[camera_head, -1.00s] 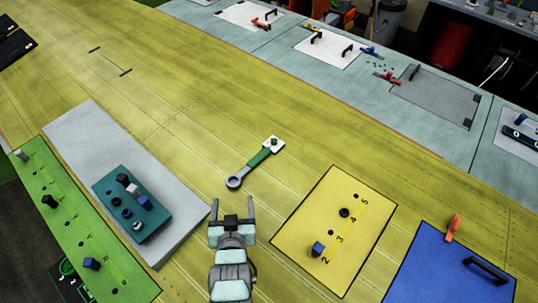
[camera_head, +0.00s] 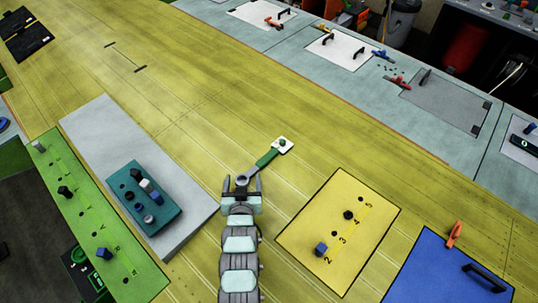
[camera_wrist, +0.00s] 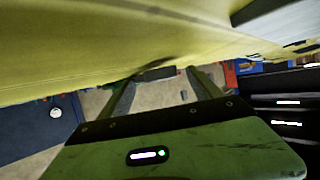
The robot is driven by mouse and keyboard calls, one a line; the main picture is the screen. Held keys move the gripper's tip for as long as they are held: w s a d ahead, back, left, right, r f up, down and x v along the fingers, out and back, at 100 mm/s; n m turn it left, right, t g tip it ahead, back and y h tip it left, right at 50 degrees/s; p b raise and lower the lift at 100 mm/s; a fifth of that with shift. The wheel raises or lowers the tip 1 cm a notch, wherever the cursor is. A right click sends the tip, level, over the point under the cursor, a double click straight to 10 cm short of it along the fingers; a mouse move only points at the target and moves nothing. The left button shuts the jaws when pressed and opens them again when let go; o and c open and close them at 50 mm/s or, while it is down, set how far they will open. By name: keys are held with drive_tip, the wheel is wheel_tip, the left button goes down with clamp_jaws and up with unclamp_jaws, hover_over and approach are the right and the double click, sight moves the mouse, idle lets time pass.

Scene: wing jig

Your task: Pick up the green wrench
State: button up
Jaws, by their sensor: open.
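The green wrench (camera_head: 267,158) lies on the yellow wing surface (camera_head: 190,120), with a grey ring end (camera_head: 243,180) towards me. Its far end lies at a small white plate with a green knob (camera_head: 283,143). My gripper (camera_head: 242,185) is open, with its two fingers on either side of the ring end in the head view. I cannot tell whether they touch it. In the wrist view my gripper (camera_wrist: 160,88) shows its fingers spread close to the yellow surface. A dark grey piece (camera_wrist: 155,73) shows between the fingertips; I cannot tell if it is the ring end.
A teal block with knobs (camera_head: 125,180) sits on a grey slab (camera_head: 95,125) at left, beside a green numbered board (camera_head: 75,205). A yellow numbered board (camera_head: 310,215) and a blue panel (camera_head: 430,275) lie at right.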

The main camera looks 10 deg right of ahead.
drive_tip(key=shift+f, duration=0.1)
clamp_jaws()
idle(0.8)
